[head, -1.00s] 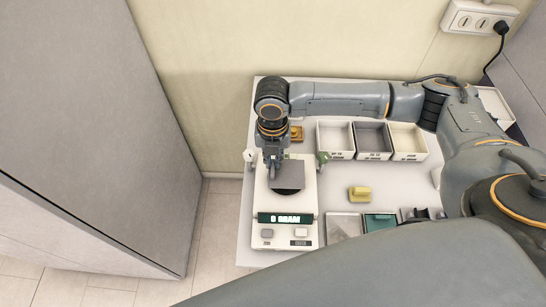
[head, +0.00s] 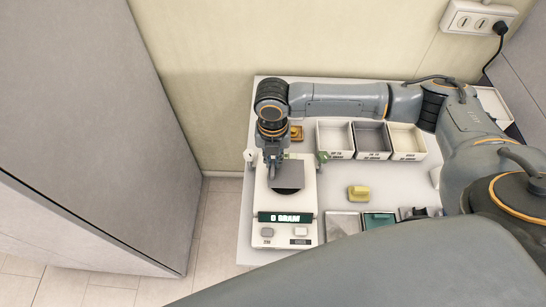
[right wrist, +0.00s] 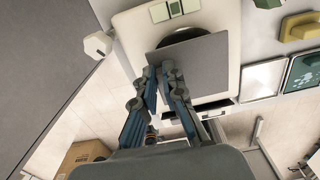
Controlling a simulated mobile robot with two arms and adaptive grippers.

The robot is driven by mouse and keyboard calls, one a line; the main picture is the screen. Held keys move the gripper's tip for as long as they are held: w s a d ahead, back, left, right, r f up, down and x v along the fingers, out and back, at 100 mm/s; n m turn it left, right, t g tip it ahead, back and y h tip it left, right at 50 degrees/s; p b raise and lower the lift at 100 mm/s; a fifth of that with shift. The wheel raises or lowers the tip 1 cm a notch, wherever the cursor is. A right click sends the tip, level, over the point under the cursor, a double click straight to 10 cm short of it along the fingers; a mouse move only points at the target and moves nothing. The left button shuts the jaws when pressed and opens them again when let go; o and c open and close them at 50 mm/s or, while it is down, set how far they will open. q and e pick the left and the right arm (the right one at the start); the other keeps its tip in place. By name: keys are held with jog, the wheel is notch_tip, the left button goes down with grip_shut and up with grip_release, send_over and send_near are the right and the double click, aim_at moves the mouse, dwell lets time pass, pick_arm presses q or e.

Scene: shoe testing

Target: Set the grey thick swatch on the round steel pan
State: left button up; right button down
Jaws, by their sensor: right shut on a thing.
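The grey swatch (head: 293,172) is a flat square sheet. My right gripper (head: 273,170) is shut on its edge and holds it over the round steel pan (head: 289,190) of the white scale. In the right wrist view the gripper (right wrist: 160,68) pinches the swatch (right wrist: 200,68) at its near edge. The swatch hides most of the pan there; only a dark arc of the pan (right wrist: 182,35) shows beyond it. I cannot tell whether the swatch touches the pan. The scale display (head: 286,217) seems to read 0 GRAM. My left gripper is out of view.
Three labelled bins (head: 372,140) stand at the back of the table, right of the scale. A yellow block (head: 358,193) lies in the middle. A green piece (head: 379,221) and other samples lie near the front. A small orange-brown object (head: 296,132) sits behind the scale.

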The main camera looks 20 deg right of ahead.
jog(key=shift+f+b, duration=0.45)
jog(key=shift+f, duration=0.6)
jog(key=c, duration=1.4)
grip_release()
jog(key=shift+o, duration=0.2)
jog(key=shift+r, duration=0.15)
notch_tip(320, 180, up, 12)
jog(key=shift+f, duration=0.2)
